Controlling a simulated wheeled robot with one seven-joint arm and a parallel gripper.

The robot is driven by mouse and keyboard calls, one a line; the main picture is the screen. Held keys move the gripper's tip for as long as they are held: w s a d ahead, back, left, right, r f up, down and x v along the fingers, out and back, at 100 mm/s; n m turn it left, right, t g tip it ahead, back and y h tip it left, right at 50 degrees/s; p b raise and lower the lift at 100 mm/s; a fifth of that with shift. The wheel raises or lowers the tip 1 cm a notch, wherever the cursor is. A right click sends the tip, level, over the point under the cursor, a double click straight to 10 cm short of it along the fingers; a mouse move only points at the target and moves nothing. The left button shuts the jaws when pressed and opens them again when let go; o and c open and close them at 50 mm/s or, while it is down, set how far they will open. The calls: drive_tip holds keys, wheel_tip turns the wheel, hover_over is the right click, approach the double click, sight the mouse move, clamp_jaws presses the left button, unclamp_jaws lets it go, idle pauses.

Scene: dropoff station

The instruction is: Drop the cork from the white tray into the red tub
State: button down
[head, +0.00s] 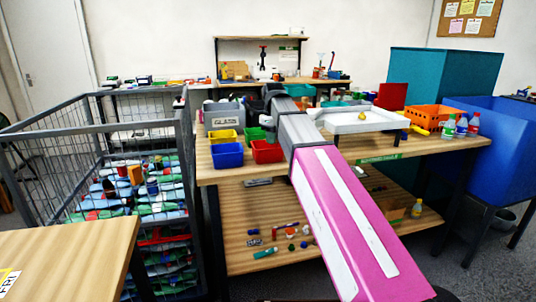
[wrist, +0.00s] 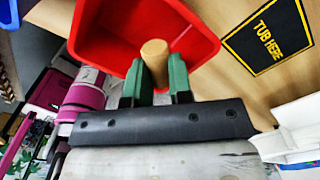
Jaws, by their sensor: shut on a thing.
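The red tub (head: 267,154) stands at the front edge of the workbench, beside the blue bin. In the wrist view the red tub (wrist: 95,35) fills the upper left, with its open inside showing. My gripper (wrist: 154,83) has its green fingers shut on the tan cork (wrist: 155,52). The cork's free end points toward the tub and appears over its near side; its height above the tub cannot be told. In the head view my arm hides the cork. The white tray (head: 342,128) stands on the bench to the right of my arm.
A blue bin (head: 228,155), yellow bin (head: 223,136) and grey bin (head: 222,117) stand left of the tub. An orange crate (head: 432,116) and bottles (head: 461,126) are at the bench's right.

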drive_tip(key=shift+f, duration=0.15)
drive_tip(key=c, duration=0.9)
unclamp_jaws()
drive_tip(key=shift+c, duration=0.2)
wheel_tip(320, 180, up, 11)
drive_tip(key=shift+f, duration=0.1)
